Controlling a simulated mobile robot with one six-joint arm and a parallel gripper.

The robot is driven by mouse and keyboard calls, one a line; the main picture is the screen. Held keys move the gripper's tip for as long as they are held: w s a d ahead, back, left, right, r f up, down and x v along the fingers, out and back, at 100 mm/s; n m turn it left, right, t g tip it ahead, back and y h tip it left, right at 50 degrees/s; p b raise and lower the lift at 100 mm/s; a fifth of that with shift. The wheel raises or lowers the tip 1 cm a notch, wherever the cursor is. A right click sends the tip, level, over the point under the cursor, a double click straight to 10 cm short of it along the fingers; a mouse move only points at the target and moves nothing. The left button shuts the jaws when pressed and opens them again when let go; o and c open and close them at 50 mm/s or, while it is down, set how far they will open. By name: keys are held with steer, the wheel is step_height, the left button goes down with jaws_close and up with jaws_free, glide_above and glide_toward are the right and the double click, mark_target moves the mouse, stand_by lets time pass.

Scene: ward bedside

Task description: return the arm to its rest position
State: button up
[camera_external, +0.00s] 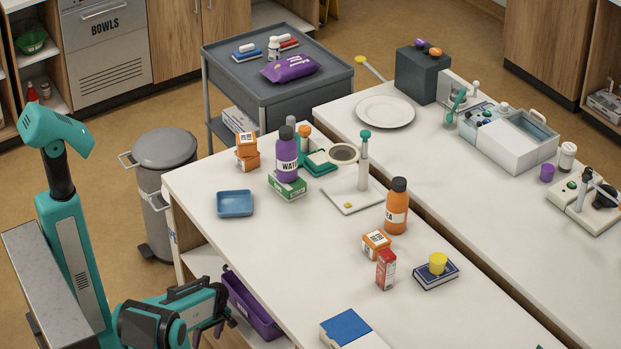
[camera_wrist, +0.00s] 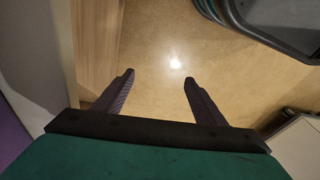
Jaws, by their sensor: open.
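My teal arm stands at the lower left of the external view. Its forearm is folded low, beside the left end of the near white table. My gripper (camera_external: 213,331) hangs there, below tabletop height and beside a purple bin (camera_external: 250,306). In the wrist view my gripper (camera_wrist: 159,78) points down at the tan floor (camera_wrist: 150,55). Its two dark fingers are apart with nothing between them. In the external view the fingers are small and partly cut off by the bottom edge.
The near table (camera_external: 290,235) holds a blue tray (camera_external: 235,204), a purple bottle (camera_external: 286,160), an orange bottle (camera_external: 396,208) and several boxes. A grey trash can (camera_external: 165,150) stands left of it. In the wrist view a wooden panel (camera_wrist: 100,45) is at left, a dark curved object (camera_wrist: 265,22) upper right.

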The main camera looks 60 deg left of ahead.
steer(key=s+d+r+m+g+h+p, duration=0.1)
steer(key=d+m+p, duration=0.1)
steer(key=d+m, duration=0.8)
steer(key=s+d+r+m+g+h+p, duration=0.1)
steer(key=d+m, duration=0.8)
steer(key=d, duration=1.4)
steer(key=shift+s+d+r+m+g+p, duration=0.35)
steer(key=shift+s+g+p, duration=0.25)
steer(key=shift+p, duration=0.65)
